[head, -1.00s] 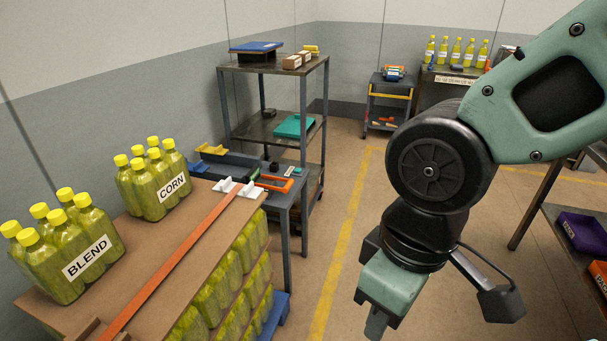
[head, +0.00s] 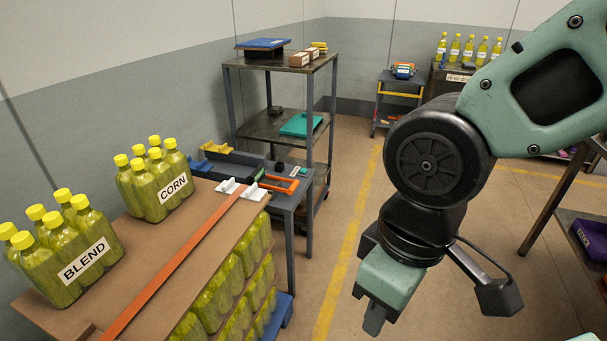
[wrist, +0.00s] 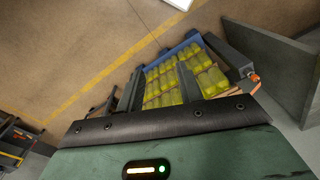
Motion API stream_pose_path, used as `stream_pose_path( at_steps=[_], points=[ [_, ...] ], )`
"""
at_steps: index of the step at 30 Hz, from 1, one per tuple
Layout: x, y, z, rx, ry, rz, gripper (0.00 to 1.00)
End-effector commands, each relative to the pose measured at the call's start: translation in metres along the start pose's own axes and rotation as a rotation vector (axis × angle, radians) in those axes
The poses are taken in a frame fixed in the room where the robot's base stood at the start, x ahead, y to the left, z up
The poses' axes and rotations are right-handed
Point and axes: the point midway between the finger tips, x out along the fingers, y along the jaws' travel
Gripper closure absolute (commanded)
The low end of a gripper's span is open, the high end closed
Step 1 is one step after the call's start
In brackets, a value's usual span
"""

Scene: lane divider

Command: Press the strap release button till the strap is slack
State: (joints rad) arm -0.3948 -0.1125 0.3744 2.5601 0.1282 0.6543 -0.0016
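The orange strap (head: 175,268) runs flat and straight over the cardboard top sheet (head: 130,247) of the bottle stack in the head view. It passes white edge pieces (head: 238,189) at the far end. An orange-handled tool (head: 278,184) lies on the low grey bench just beyond. I cannot clearly make out the release button. My gripper (head: 373,318) points down in open air right of the stack, apart from strap and bench. Its fingers are too hidden to tell their opening. The wrist view shows the bottle stack (wrist: 175,82) at a slant.
Bottle groups labelled BLEND (head: 70,255) and CORN (head: 155,185) stand on the cardboard, left of the strap. A tall shelf (head: 275,125) stands behind the bench. A dark table (head: 570,215) is at the right. The floor between, with a yellow line (head: 345,235), is clear.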

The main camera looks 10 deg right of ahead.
Motion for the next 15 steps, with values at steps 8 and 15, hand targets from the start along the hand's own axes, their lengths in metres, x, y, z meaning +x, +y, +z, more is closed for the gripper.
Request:
stream_pose_path(
  at_steps=[8, 15],
  points=[
    [0.0000, 0.0000, -0.0001, 0.000, 0.000, 0.000, 0.64],
    [0.0000, 0.0000, -0.0001, 0.000, 0.000, 0.000, 1.00]
  ],
)
